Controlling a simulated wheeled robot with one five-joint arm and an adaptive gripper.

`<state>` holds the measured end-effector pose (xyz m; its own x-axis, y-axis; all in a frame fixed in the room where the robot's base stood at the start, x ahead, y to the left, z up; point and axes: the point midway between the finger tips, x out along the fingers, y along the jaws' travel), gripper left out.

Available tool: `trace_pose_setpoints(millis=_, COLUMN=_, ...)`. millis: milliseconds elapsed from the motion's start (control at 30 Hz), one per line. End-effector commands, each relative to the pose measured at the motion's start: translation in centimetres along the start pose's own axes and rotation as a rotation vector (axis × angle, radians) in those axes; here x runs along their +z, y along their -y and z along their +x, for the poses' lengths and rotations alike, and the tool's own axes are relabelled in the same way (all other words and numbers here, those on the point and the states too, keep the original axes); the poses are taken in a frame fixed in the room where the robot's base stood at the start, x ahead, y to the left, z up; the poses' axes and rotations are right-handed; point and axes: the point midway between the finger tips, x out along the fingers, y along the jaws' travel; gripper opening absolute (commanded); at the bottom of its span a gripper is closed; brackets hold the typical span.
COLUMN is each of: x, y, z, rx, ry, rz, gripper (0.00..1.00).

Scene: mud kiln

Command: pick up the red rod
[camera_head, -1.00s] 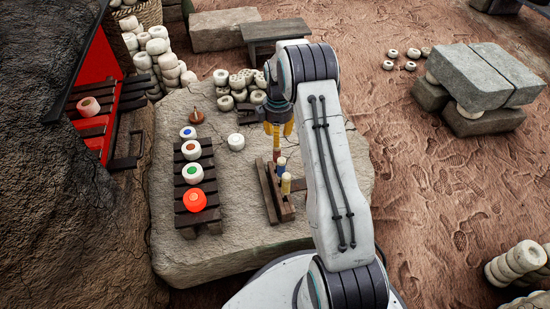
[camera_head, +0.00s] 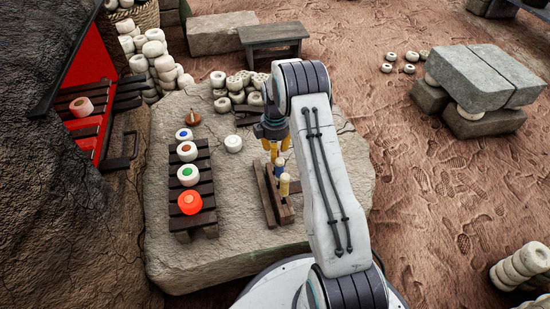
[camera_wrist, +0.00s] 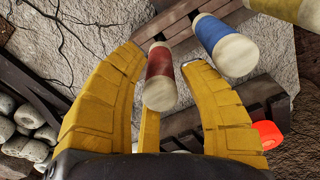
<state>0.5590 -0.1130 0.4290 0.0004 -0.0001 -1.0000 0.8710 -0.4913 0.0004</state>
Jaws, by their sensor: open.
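The red rod (camera_wrist: 160,75) stands in the dark wooden rack (camera_head: 268,199), with its pale end toward the wrist camera. A blue rod (camera_wrist: 222,42) is next to it, then a yellow rod (camera_wrist: 292,8). In the head view the blue rod (camera_head: 279,163) and yellow rod (camera_head: 284,184) show, while the red one is mostly hidden behind my gripper (camera_head: 273,151). In the wrist view my gripper (camera_wrist: 163,60) is open, its yellow fingers on either side of the red rod with gaps visible. A third finger is behind the rod's pale end.
The rack stands on a flat stone slab (camera_head: 240,228). To its left is a slatted stand (camera_head: 203,165) with coloured-centred white rings and a glowing orange piece (camera_head: 190,202). A lone white ring (camera_head: 233,144) and stacked rings (camera_head: 228,92) lie farther back.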

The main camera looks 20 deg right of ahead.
Motion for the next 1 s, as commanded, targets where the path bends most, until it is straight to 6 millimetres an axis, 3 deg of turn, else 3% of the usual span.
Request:
trace_pose_setpoints(millis=100, x=0.01, y=0.0, z=-0.06, rx=0.0, ry=0.0, rz=0.0, gripper=0.41)
trace_pose_setpoints(millis=567, x=0.01, y=0.0, z=-0.07, rx=0.0, ry=0.0, rz=0.0, gripper=0.0)
trace_pose_setpoints(millis=1000, x=0.0, y=-0.06, z=-0.83, rx=0.002, ry=-0.001, rz=0.0, gripper=0.0)
